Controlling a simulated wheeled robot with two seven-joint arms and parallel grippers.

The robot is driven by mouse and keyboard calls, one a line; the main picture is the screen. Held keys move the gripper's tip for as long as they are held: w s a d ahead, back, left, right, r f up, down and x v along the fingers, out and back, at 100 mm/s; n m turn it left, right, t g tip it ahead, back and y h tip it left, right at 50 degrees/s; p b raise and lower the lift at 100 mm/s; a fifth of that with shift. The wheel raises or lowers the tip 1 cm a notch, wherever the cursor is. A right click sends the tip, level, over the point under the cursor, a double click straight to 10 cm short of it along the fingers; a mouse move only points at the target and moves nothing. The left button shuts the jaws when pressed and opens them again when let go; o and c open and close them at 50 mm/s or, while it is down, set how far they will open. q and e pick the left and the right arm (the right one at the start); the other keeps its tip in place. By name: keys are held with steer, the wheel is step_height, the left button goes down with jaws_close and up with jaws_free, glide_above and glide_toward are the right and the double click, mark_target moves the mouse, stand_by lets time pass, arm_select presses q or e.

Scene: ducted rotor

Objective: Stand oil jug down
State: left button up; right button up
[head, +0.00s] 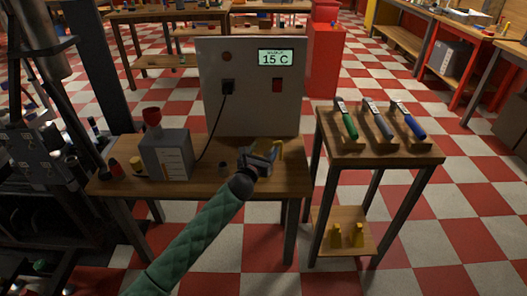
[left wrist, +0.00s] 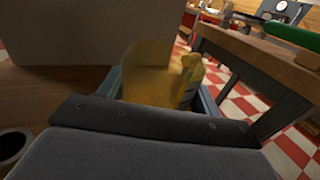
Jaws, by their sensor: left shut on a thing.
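The yellow oil jug (head: 280,149) is between the fingers of my left gripper (head: 265,153), near the right end of the wooden table (head: 240,183), in front of the grey panel. My arm and gripper hide much of it in the head view. In the left wrist view the jug (left wrist: 165,80) fills the space between the bluish fingers, and the gripper is shut on it. It looks about upright. I cannot tell whether its base touches the tabletop. My right gripper is not in view.
The grey panel (head: 250,105) reading "15 C" stands behind the jug. A grey box (head: 167,155) with a red cup (head: 152,117) is at the table's left. A side stand (head: 380,150) at right holds three tools, with yellow pieces (head: 346,236) on its lower shelf.

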arm_select(q)
steer(key=shift+f, duration=0.35)
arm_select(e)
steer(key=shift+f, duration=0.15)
arm_select(q)
steer(key=o, duration=1.4)
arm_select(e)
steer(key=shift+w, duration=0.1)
arm_select(q)
steer(key=shift+f, duration=0.1)
